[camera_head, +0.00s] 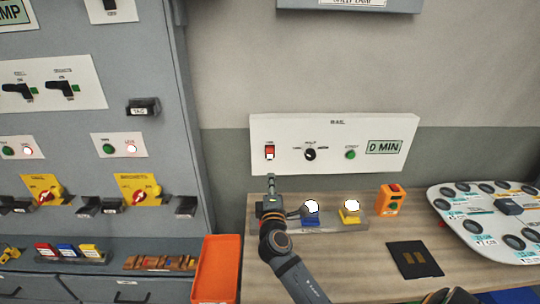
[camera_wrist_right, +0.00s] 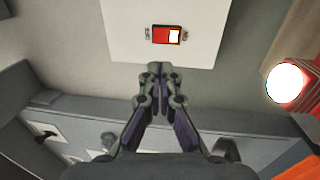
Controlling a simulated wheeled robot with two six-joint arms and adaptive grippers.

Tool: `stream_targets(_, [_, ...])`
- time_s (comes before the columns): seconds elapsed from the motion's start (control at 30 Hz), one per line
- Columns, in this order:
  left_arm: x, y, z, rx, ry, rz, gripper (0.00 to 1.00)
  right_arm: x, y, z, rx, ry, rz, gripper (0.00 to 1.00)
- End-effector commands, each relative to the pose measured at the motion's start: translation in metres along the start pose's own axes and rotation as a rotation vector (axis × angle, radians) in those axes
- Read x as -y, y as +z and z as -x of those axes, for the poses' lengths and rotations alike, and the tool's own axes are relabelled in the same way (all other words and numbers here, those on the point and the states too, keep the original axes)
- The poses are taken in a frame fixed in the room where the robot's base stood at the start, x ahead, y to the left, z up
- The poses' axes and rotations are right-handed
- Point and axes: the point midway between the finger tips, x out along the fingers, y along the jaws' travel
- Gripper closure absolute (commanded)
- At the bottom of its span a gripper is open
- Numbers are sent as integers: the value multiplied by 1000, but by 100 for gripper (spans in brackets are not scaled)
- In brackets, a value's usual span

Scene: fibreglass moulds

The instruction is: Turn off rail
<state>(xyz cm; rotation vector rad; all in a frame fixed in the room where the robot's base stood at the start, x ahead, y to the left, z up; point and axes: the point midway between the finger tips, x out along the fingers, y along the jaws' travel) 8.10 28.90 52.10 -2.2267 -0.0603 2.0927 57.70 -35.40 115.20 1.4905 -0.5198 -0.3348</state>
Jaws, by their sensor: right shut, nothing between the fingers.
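The white panel labelled RAIL (camera_head: 265,125) is on the wall above the bench. At its left is a red rocker switch (camera_head: 270,152) with a lit white part; it also shows in the right wrist view (camera_wrist_right: 167,34). To its right are a black rotary knob (camera_head: 310,154), a green button (camera_head: 350,154) and a green display (camera_head: 384,147) that seems to read 0 MIN. My right gripper (camera_head: 271,178) is shut and empty, just below the switch. In the right wrist view its closed fingertips (camera_wrist_right: 154,68) point at the panel, apart from the switch.
Below the panel, a grey base on the bench holds blue (camera_head: 311,219) and yellow (camera_head: 350,215) blocks with white round tops. An orange device (camera_head: 390,199) stands to their right. A grey cabinet (camera_head: 120,60) with switches is at left, an orange tray (camera_head: 216,270) beside it.

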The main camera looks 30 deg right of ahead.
Motion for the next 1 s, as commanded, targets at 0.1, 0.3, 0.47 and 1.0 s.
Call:
stream_targets(0.1, [-6,-23,14,-32,8,5,60,-6,0,-25,1,3,2,100])
stream_targets(0.3, [-14,-44,29,-63,20,12,60,-6,1,-70,3,1,0,100])
stream_targets(0.47, [-11,-33,37,-45,17,9,60,-4,1,-100,2,-1,-1,100])
stream_targets(1.0, [-6,-26,42,-34,12,7,60,0,1,-125,1,-1,-2,100])
